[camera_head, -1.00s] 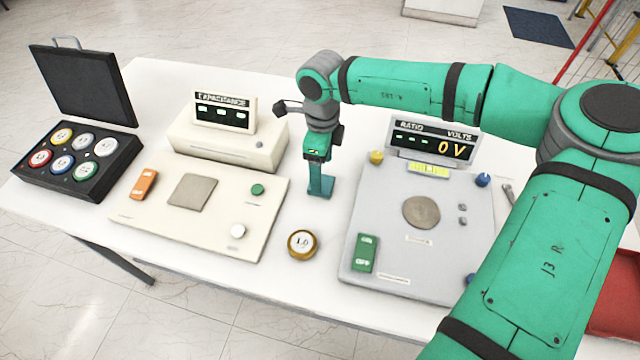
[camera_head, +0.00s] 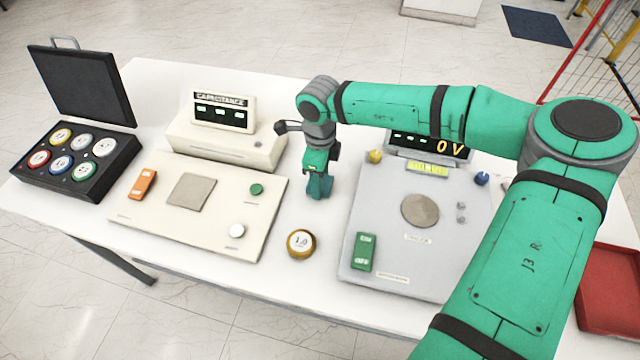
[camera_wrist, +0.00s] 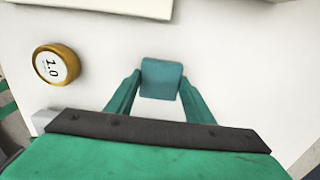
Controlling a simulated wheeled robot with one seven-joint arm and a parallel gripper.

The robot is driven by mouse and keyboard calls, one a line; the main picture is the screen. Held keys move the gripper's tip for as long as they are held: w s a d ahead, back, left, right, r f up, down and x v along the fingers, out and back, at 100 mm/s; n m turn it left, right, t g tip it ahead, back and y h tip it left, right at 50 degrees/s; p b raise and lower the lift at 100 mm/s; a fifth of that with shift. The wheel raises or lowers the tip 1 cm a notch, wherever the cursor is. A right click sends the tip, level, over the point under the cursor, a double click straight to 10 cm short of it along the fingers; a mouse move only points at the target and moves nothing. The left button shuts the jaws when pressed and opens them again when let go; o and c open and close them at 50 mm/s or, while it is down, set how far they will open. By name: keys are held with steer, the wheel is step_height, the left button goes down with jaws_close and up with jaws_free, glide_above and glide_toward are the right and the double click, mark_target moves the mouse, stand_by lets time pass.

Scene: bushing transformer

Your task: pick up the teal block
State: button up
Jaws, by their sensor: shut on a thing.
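The teal block (camera_wrist: 161,79) is between the two fingers of my gripper (camera_wrist: 160,92) in the wrist view. My gripper is shut on it. In the head view my gripper (camera_head: 319,188) points down over the white table, between the two instruments, and its fingers largely hide the block. I cannot tell from these views whether the block touches the table.
A gold-rimmed 1.0 disc (camera_head: 301,243) stands in front of my gripper. The cream capacitance unit (camera_head: 215,215) is to the left and the grey ratio unit (camera_head: 385,210) to the right. A black case (camera_head: 75,165) and a red tray (camera_head: 610,290) are farther out.

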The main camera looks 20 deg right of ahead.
steer(key=shift+r, duration=0.15)
steer(key=shift+r, duration=0.6)
steer(key=s+a+r, duration=0.5)
steer(key=s+r, duration=0.6)
steer(key=s, duration=0.2)
steer(key=shift+r, duration=0.3)
steer(key=o, duration=0.6)
steer(key=c, duration=0.4)
